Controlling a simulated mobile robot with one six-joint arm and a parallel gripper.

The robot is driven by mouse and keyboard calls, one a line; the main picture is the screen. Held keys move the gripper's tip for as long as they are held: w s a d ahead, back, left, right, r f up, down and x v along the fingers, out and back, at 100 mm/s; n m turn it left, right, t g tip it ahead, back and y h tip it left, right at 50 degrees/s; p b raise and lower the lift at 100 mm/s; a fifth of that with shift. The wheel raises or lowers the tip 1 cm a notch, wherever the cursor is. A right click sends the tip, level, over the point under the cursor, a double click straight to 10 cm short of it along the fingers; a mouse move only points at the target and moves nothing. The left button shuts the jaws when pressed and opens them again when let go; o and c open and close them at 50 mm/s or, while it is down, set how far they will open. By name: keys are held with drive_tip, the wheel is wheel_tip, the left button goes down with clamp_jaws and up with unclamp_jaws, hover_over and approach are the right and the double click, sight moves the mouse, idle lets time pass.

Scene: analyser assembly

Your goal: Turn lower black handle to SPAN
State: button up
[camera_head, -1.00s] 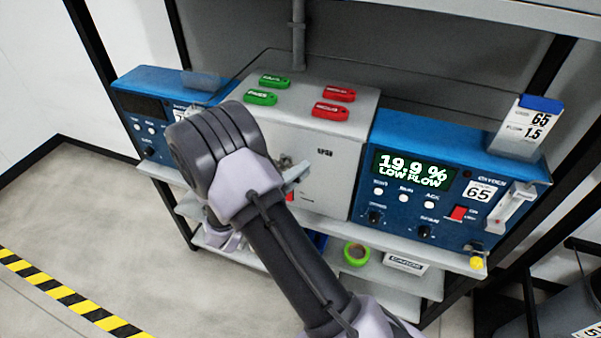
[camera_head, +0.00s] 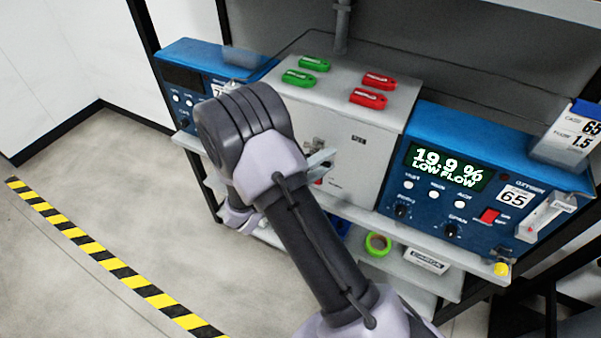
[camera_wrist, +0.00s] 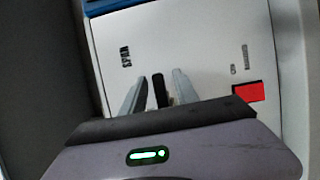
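The lower black handle (camera_wrist: 160,91) stands upright in the wrist view on a pale panel, below and right of the printed word SPAN (camera_wrist: 126,57). My gripper (camera_wrist: 158,84) has one grey finger on each side of the handle. Narrow gaps seem to show between the fingers and the handle, so it looks open around it. The handle's base is hidden by my gripper body. In the head view the grey cabinet (camera_head: 350,165) stands between two blue analysers, and my arm covers part of its front. I cannot make out the handle there.
A red block (camera_wrist: 248,92) sits right of the fingers. The right analyser (camera_head: 520,200) shows 19.9 % LOW FLOW; another blue analyser (camera_head: 200,55) stands left. Green (camera_head: 298,78) and red (camera_head: 368,98) tags lie on the cabinet. A green tape roll (camera_head: 377,244) lies on the shelf below.

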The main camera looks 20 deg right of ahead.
drive_tip(key=p+v, duration=0.2)
drive_tip(key=v, duration=1.3)
drive_tip(key=shift+p, duration=0.35)
drive_tip(key=shift+s, duration=0.15)
